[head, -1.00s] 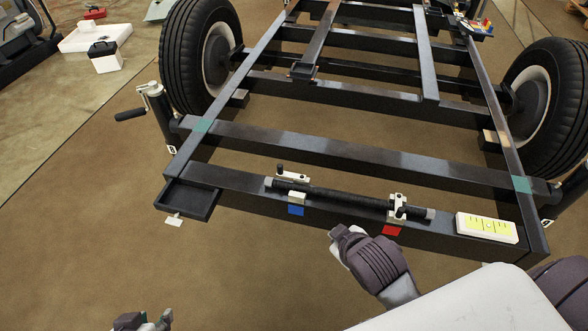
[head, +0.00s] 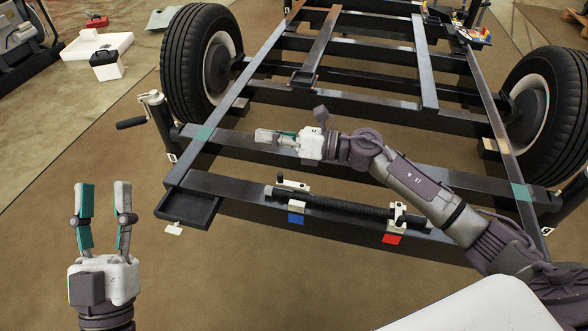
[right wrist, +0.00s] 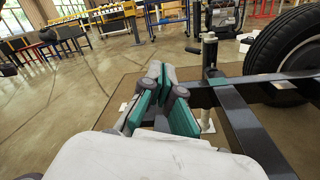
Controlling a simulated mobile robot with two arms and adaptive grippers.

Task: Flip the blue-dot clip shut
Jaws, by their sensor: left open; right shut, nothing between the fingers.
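The blue-dot clip (head: 297,206) is a small white clip on the front beam, above a blue tag (head: 295,219). Its white flap with a dark knob (head: 293,184) lies behind the black bar (head: 345,205), not over it, so the clip looks open. The red-tagged clip (head: 397,213) spans the right end of the bar. My right gripper (head: 258,137) is shut and empty above the second crossbeam, behind the clip, pointing left. Its fingers also show together in the right wrist view (right wrist: 160,72). My left gripper (head: 104,188) is open and empty, left of the frame.
A shallow black tray (head: 188,207) sits at the frame's front left corner. A jack with a crank (head: 150,110) stands beside the left tyre (head: 192,60). My right forearm crosses above the frame's right side. The floor in front of the beam is clear.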

